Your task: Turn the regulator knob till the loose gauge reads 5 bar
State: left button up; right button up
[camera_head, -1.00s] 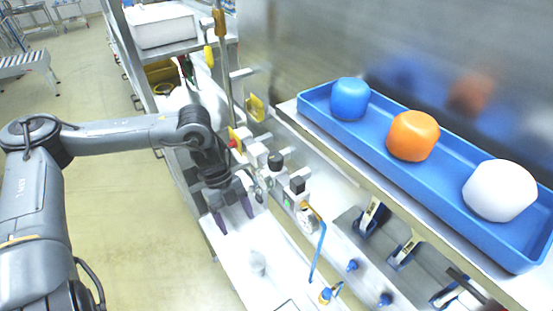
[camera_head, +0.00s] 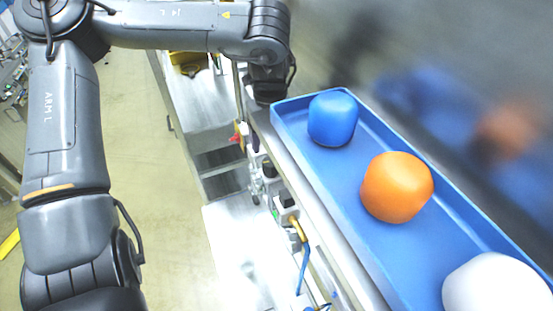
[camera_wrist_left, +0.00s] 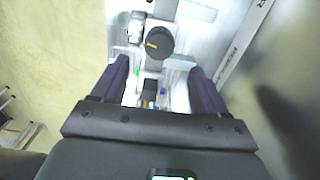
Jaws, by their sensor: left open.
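A round black knob (camera_wrist_left: 160,42) with a yellow mark shows in the left wrist view, ahead of and between the fingertips. My left gripper (camera_wrist_left: 160,68) is open, its two purple fingers apart with no visible contact on the knob. In the head view, the left wrist hangs above the equipment row, and the fingers are mostly hidden. There, two dark-topped units, one (camera_head: 269,169) behind the other (camera_head: 286,201), stand along the row. A small round gauge-like part (camera_head: 293,239) is beside the front unit. Its reading is too small to tell. My right gripper is not in view.
A blue tray (camera_head: 278,124) runs along the right, holding a blue block (camera_head: 332,118), an orange block (camera_head: 396,187) and a white block (camera_head: 497,285). A blue hose (camera_head: 304,270) runs down from the row. The white bench (camera_head: 228,240) has bare room left of it.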

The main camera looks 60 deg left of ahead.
aim_at(271, 163)
pick_arm(q)
notch_tip(271, 163, down, 8)
jog(key=shift+s+r+p, duration=0.1)
jog(key=shift+r+p, duration=0.1)
jog(key=shift+p, duration=0.7)
jog(key=shift+f, duration=0.7)
jog(key=c, duration=1)
jog(key=shift+f+n+b, duration=0.15)
jog(key=shift+n+b, duration=0.75)
jog(key=shift+b, duration=0.15)
jog(key=shift+c, duration=0.2)
jog(key=n+b, duration=0.2)
jog(key=shift+n, duration=0.3)
jog(key=n+b, duration=0.2)
jog(key=n, duration=0.1)
jog(key=shift+b, duration=0.35)
jog(key=shift+r+n+b, duration=0.2)
jog(key=shift+n+b, duration=0.5)
jog(key=shift+n, duration=0.4)
